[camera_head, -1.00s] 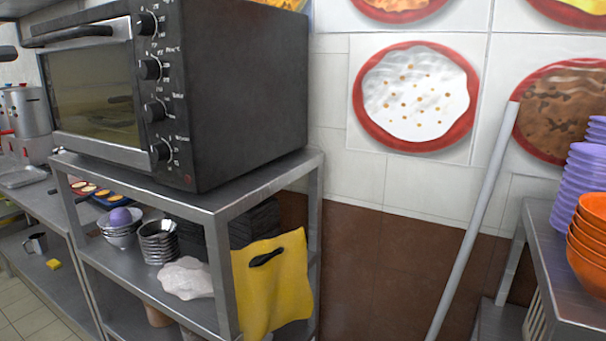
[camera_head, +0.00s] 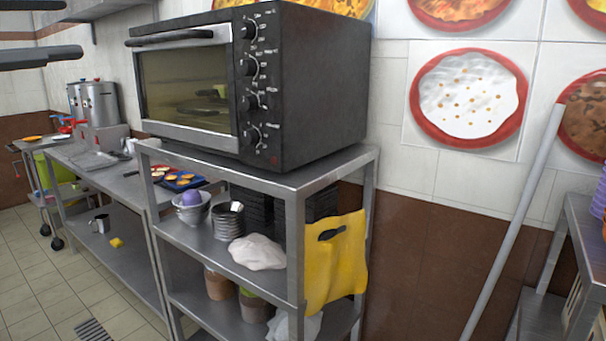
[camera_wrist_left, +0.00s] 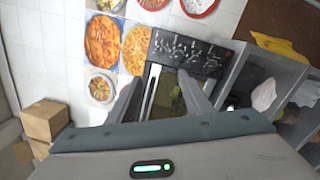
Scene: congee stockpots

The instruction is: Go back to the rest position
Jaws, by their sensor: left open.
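My left gripper (camera_head: 74,28) shows at the upper left edge of the head view as two dark fingers held apart. It is open and nothing is between the fingers. In the left wrist view the two grey fingers (camera_wrist_left: 158,84) are also spread, with the oven seen beyond them. The head view shows a black toaster oven (camera_head: 255,90) to the right of this gripper, standing on a steel shelf rack (camera_head: 285,180). Steel stockpots (camera_head: 100,103) stand on the far counter below the gripper in the picture. My right gripper is not in view.
A yellow cloth or bag (camera_head: 335,262) hangs on the rack's right side. A pale pole (camera_head: 515,225) leans at the right, near another steel table (camera_head: 590,225). The tiled floor (camera_head: 35,285) at the left is clear.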

